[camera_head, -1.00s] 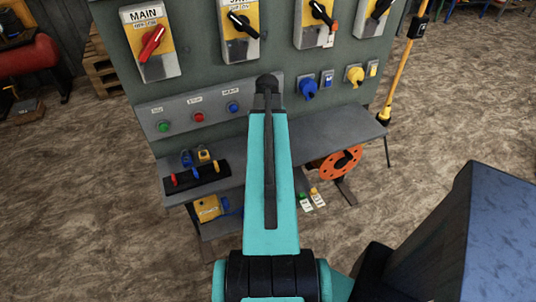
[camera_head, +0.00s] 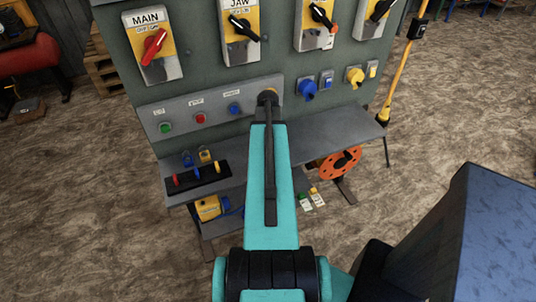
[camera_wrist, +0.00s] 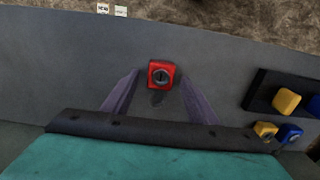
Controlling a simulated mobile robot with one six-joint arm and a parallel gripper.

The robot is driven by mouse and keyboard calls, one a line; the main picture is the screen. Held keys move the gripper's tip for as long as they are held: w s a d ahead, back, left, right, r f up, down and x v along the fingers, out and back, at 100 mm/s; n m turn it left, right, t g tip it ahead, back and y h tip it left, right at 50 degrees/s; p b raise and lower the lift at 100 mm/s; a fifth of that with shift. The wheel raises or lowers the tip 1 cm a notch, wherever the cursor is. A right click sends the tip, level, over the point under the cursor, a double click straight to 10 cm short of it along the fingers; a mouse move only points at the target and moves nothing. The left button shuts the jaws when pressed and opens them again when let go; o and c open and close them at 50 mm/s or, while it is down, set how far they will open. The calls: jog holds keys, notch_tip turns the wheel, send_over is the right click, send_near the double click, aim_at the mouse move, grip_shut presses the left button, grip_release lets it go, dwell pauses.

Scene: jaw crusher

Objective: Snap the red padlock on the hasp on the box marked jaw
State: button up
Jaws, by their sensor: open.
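The red padlock (camera_wrist: 161,74) is on the grey shelf in the wrist view, its round keyhole face showing. My gripper (camera_wrist: 160,88) is open. Its two fingers lie left and right of the padlock with gaps on both sides. The padlock's shackle cannot be made out. In the head view my arm hides the padlock and the gripper. The box marked JAW (camera_head: 241,36) is on the upright panel, second from left, with a black rotary handle. Its hasp cannot be clearly made out.
A black rack (camera_head: 197,180) with small coloured items stands on the shelf (camera_head: 340,132), left of my arm. Yellow and blue padlocks (camera_wrist: 265,130) show at right in the wrist view. The MAIN box (camera_head: 153,45) is left of JAW. Buttons and sockets line the panel below.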

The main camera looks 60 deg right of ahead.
dwell(0.5)
jog(key=c, duration=1.2)
jog(key=shift+r+b, duration=1.1)
jog(key=shift+r, duration=3.85)
